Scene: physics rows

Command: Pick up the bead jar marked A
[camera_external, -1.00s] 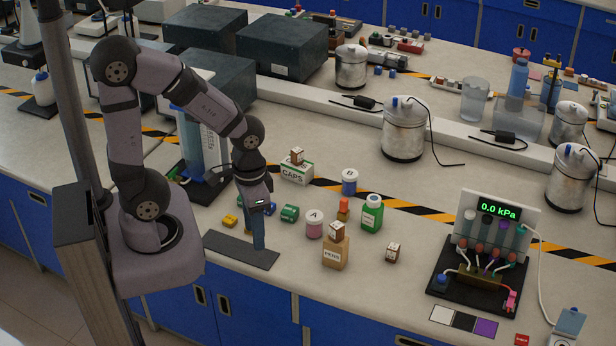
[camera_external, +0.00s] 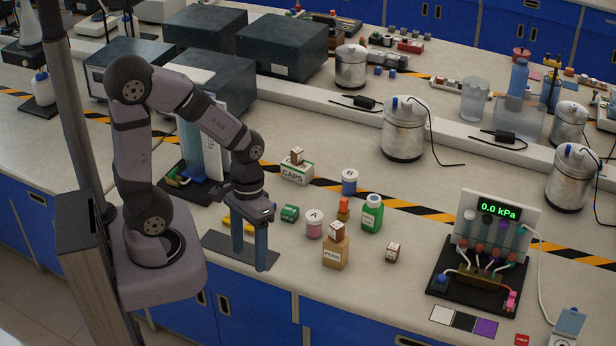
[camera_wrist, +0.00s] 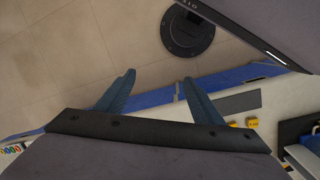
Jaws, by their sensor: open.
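The bead jar marked A (camera_external: 314,224) stands upright on the bench, with a pinkish body and a pale lid bearing the letter A. My gripper (camera_external: 249,258) is open and empty, pointing down over the dark grey mat, to the left of the jar and apart from it. In the wrist view my gripper's two blue fingers (camera_wrist: 158,92) are spread wide with nothing between them. The jar does not show in the wrist view.
The dark mat (camera_external: 222,243) lies at the front edge. Bare bench lies right of a small brown box (camera_external: 393,252).

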